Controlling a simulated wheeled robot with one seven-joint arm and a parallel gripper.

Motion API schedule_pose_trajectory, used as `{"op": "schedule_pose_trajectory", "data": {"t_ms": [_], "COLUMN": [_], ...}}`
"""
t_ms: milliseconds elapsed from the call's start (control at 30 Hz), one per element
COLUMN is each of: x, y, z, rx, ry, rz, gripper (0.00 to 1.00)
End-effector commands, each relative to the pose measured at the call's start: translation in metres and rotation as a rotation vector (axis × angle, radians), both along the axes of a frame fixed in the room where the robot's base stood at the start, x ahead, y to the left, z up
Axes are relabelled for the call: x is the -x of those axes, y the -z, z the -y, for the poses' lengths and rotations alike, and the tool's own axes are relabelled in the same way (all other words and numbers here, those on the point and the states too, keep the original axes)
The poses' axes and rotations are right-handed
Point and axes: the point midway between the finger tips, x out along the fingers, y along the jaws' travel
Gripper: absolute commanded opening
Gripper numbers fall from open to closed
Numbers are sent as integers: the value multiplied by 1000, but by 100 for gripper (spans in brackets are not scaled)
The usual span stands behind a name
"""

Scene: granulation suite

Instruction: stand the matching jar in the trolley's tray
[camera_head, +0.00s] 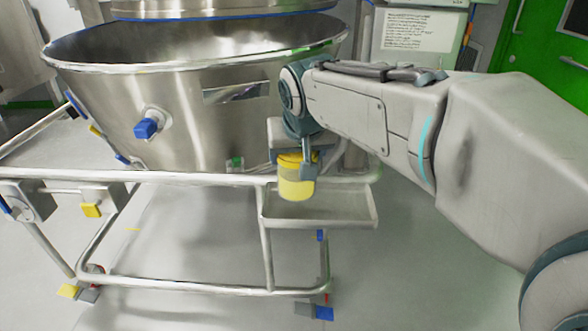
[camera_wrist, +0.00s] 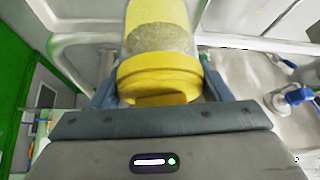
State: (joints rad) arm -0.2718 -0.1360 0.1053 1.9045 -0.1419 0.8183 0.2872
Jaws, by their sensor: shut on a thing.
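My gripper (camera_head: 297,170) is shut on a yellow-lidded jar (camera_head: 295,188) with a clear body and yellowish contents. The jar hangs upright at the left part of the trolley's tray (camera_head: 345,215), a shallow grey tray on the trolley's frame. From the head view I cannot tell whether the jar's base touches the tray floor. In the wrist view the jar (camera_wrist: 160,68) sits between my two fingers (camera_wrist: 160,92), its yellow lid nearest the palm and granular contents seen through the wall. The tray looks otherwise empty.
A large steel bowl (camera_head: 190,110) with blue and green fittings stands on the trolley (camera_head: 150,178), right behind the jar. The trolley's rail runs close behind the tray. Open floor (camera_head: 420,270) lies to the right. A green door (camera_head: 550,45) is at the back right.

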Motion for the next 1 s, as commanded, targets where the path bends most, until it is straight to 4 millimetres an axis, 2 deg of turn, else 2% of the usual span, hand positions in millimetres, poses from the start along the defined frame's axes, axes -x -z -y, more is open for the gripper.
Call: {"op": "schedule_pose_trajectory", "data": {"t_ms": [167,433,833,867,900,933,1000], "x": [-2,-1,-1,-1,-1,-1,-1], "y": [8,44,48,48,47,47,47], "z": [-8,-8,-7,-7,-7,-7,-7], "rx": [0,0,0,0,0,0,0], "ry": [0,0,0,0,0,0,0], "rz": [2,0,1,1,1,0,0], "gripper": [30,30,30,76,87,93,93]}}
